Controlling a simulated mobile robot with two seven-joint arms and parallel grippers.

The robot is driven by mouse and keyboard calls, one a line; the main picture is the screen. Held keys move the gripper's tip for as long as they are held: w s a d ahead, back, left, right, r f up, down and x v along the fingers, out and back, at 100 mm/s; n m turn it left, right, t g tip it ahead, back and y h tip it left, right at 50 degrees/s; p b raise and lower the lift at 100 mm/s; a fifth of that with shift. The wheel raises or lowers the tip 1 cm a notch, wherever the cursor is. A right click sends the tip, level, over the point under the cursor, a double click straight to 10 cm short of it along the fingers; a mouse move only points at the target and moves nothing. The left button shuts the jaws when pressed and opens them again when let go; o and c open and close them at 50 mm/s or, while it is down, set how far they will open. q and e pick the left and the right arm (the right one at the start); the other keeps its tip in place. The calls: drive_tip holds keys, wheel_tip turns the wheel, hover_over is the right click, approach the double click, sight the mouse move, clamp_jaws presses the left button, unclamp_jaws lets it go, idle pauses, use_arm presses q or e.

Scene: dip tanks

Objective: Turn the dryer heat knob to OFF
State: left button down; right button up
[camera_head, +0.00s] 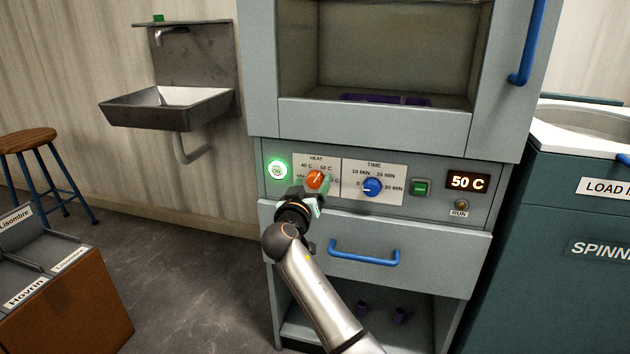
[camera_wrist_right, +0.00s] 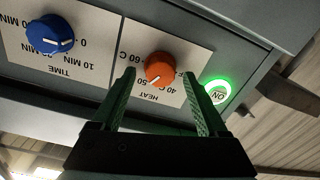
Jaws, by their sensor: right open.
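The orange heat knob (camera_head: 317,179) is on the dryer's control panel, on a white plate marked HEAT. It also shows in the right wrist view (camera_wrist_right: 159,67), upside down, with its white pointer toward the 50 C mark. The display (camera_head: 468,181) reads 50 C. My right gripper (camera_head: 313,193) is open in front of the panel, just below the knob in the head view. In the wrist view its two fingertips (camera_wrist_right: 158,78) stand either side of the knob; I cannot tell whether they touch it. The OFF mark is hidden. My left gripper is not in view.
A lit green ON button (camera_head: 277,170) is left of the knob. The blue time knob (camera_head: 372,187) and a green switch (camera_head: 420,188) are to the right. A drawer with a blue handle (camera_head: 364,257) is below. A sink (camera_head: 168,105) hangs at left.

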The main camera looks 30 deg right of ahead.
drive_tip(key=shift+w+d, duration=0.1)
idle(0.3)
clamp_jaws()
idle(0.4)
